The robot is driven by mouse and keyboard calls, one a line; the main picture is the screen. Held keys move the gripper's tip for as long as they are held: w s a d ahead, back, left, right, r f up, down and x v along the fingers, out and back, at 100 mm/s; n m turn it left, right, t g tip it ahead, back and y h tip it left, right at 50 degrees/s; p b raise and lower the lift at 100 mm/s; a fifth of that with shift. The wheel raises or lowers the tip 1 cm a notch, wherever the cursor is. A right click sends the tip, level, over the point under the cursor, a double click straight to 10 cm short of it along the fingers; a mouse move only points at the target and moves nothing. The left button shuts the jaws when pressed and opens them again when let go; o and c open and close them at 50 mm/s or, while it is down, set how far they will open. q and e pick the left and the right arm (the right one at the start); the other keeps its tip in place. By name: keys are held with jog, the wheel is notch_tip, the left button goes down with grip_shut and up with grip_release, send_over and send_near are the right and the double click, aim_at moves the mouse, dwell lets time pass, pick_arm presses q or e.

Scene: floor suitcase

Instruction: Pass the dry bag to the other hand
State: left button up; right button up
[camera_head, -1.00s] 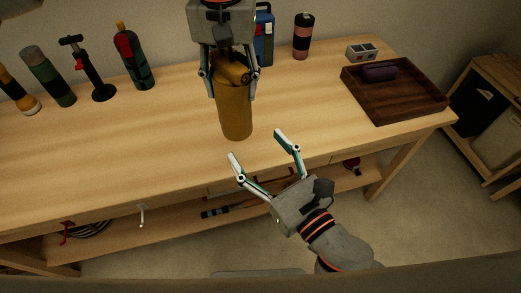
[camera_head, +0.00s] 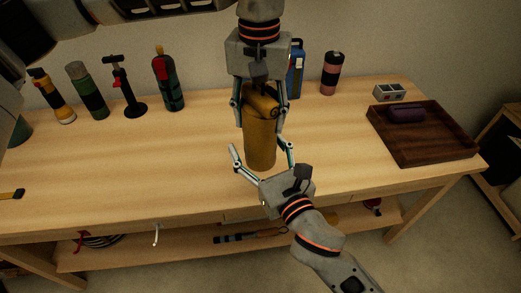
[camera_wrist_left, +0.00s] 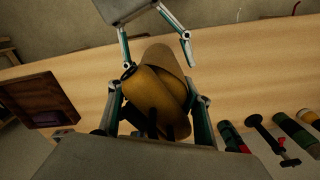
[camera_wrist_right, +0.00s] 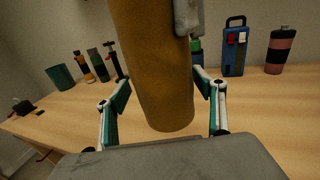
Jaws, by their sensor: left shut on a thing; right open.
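The dry bag (camera_head: 260,145) is a tall mustard-yellow cylinder with a rolled top, upright over the workbench. My left gripper (camera_head: 258,108) comes down from above and is shut on its upper part; the rolled top shows between the fingers in the left wrist view (camera_wrist_left: 158,95). My right gripper (camera_head: 262,160) is open at the near side of the bag's lower part, one finger out to each side. In the right wrist view the bag (camera_wrist_right: 155,75) fills the space ahead, between and beyond the open fingers. Whether its base touches the bench cannot be told.
The wooden workbench (camera_head: 180,170) has a dark wooden tray (camera_head: 425,145) with a purple item at right. A pink-and-black bottle (camera_head: 332,72), a blue container (camera_head: 295,70) and a grey socket block (camera_head: 390,92) stand behind. A flashlight, flasks and a pump (camera_head: 130,95) line the back left.

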jog(key=c, duration=1.5)
pick_arm(q)
jog(key=o, duration=1.5)
jog(key=shift+c, duration=0.2)
pick_arm(e)
jog(key=shift+r, duration=0.1)
pick_arm(q)
jog(key=shift+r, duration=0.15)
